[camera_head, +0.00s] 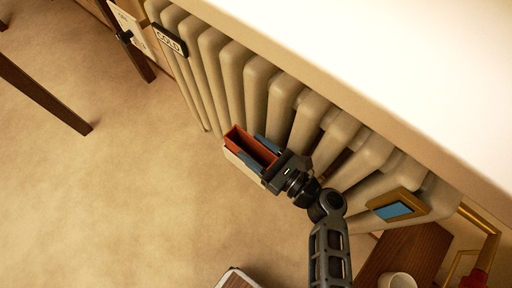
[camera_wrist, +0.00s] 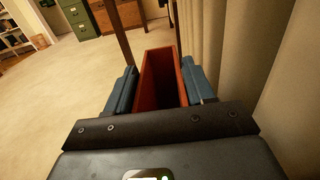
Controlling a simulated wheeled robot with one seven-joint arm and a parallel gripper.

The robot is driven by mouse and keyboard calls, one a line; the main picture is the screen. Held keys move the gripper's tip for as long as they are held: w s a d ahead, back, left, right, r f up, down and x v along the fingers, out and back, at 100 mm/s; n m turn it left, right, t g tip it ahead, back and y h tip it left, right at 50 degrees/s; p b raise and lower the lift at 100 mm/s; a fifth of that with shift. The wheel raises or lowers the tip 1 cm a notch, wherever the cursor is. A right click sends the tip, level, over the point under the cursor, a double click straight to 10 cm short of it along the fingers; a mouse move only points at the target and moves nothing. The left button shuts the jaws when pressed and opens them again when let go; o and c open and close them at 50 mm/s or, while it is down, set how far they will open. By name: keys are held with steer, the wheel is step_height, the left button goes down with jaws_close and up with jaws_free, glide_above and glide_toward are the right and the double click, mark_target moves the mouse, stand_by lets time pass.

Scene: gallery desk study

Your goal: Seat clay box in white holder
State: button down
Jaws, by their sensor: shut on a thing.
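The clay box (camera_head: 236,136), an open-topped, narrow red-brown trough, is in my gripper (camera_head: 261,152), beside the radiator's front in the head view. In the wrist view the box (camera_wrist: 157,82) stands between the two blue fingers of my gripper (camera_wrist: 158,88), one against each long side, with its open top towards the camera. The box looks empty. A pale strip (camera_head: 241,166) runs along its lower-left side in the head view; I cannot tell whether this is the box's outer face or the white holder. I make out no other white holder.
A cream ribbed radiator (camera_head: 233,80) runs close beside the box, under a white ledge (camera_head: 400,70). A small sign (camera_head: 170,41) and a blue-faced, gold-framed thing (camera_head: 393,210) are at the radiator. A white cup (camera_head: 398,281) stands at lower right.

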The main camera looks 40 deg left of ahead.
steer(key=shift+c, duration=1.6)
jaws_free()
steer(key=shift+f, duration=0.1)
step_height(320, 180, up, 6)
steer(key=p, duration=0.6)
steer(key=shift+d, duration=0.1)
